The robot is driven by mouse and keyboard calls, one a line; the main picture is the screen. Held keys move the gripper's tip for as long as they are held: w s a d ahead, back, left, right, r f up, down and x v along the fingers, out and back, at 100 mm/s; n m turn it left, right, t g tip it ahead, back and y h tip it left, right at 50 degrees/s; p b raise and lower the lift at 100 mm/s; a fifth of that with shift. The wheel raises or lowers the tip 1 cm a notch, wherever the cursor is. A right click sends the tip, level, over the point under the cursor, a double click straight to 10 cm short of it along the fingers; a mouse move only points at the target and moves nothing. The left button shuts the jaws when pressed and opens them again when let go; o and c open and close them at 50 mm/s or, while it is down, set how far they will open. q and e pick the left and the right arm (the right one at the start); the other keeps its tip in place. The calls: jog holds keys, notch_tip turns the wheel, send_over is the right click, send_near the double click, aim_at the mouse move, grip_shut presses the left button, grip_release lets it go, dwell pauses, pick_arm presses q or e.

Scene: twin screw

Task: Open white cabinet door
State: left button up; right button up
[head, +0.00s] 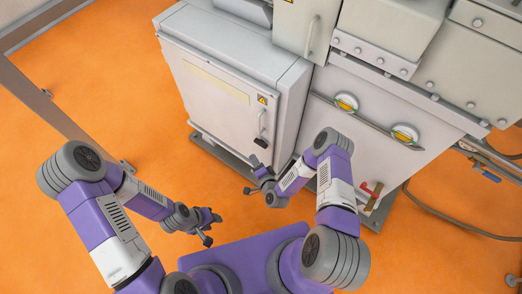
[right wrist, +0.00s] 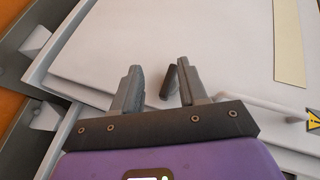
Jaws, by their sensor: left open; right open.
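The white cabinet (head: 290,100) stands at the upper middle of the head view, and its white door (head: 215,95) looks shut. The door handle (head: 262,122) is a pale upright bar with a black lower end (head: 260,142), below a yellow warning label. My right gripper (head: 250,176) is open and empty, low in front of the door near the handle. In the right wrist view, the black handle end (right wrist: 168,82) appears between the fingers of the right gripper (right wrist: 159,66); contact cannot be told. My left gripper (head: 213,229) is open and empty, farther from the cabinet.
A grey machine (head: 345,130) with round yellow-green fittings stands right of the cabinet. Red-handled valves (head: 371,190) and a hose lie near its base. A grey base plate (head: 215,150) runs under the cabinet. The orange floor (head: 130,90) left of the door is clear.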

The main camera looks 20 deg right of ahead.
aim_at(261, 146)
jog(key=w+d+m+t+h+b, duration=0.1)
jog(key=w+m, duration=0.1)
jog(key=w+d+m+t+h+b, duration=0.1)
jog(key=w+d+m, duration=0.1)
jog(key=w, duration=0.1)
jog(key=w+d+f+m+t+h+b, duration=0.1)
jog(key=w+t+h+b, duration=0.1)
jog(key=shift+w+d+m, duration=0.2)
jog(key=shift+w+m, duration=0.15)
jog(key=shift+m, duration=0.05)
jog(key=shift+c, duration=0.4)
grip_shut()
